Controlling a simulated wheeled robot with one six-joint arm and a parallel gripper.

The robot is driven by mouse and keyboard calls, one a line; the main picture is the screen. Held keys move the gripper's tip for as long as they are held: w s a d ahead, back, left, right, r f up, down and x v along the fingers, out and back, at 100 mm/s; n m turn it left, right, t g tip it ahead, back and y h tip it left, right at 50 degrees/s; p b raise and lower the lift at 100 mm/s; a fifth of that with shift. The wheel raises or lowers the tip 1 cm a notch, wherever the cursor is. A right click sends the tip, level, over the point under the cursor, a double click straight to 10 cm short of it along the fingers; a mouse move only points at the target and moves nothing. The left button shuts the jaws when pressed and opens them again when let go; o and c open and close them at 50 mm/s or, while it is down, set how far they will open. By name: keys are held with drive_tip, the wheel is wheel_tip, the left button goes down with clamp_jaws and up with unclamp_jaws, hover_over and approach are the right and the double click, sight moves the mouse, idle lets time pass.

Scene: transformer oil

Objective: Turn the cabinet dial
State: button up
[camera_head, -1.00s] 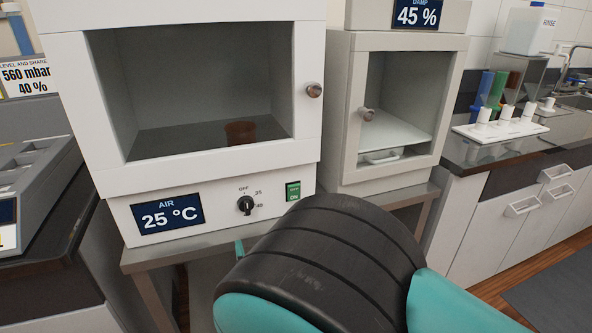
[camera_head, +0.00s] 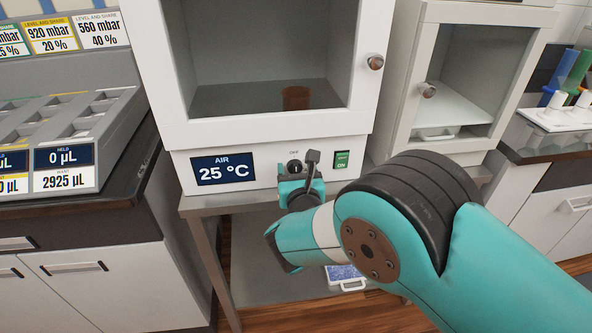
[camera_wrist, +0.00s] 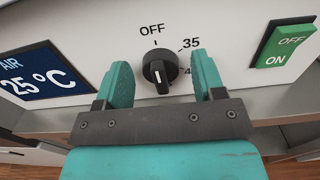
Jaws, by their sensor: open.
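The dial (camera_head: 294,166) is a black round knob on the lower white front panel of the cabinet (camera_head: 150,75). In the wrist view the dial (camera_wrist: 159,66) has OFF printed above it and 35 to its upper right; a label further down is partly hidden by a finger. Its raised bar stands roughly upright. My gripper (camera_wrist: 161,75) is open, with one teal finger to each side of the dial in that view. I see a gap on both sides, and cannot tell how far the fingertips are from the panel. My gripper (camera_head: 299,175) partly covers the dial's surroundings in the head view.
An AIR display (camera_head: 223,170) reading 25 °C is left of the dial. A green ON switch (camera_head: 342,159) is to its right. A brown cup (camera_head: 296,97) stands inside the cabinet. A second cabinet (camera_head: 470,80) stands at right. The metal table edge (camera_head: 215,205) runs below.

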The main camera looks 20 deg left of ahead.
drive_tip(key=c, duration=0.9)
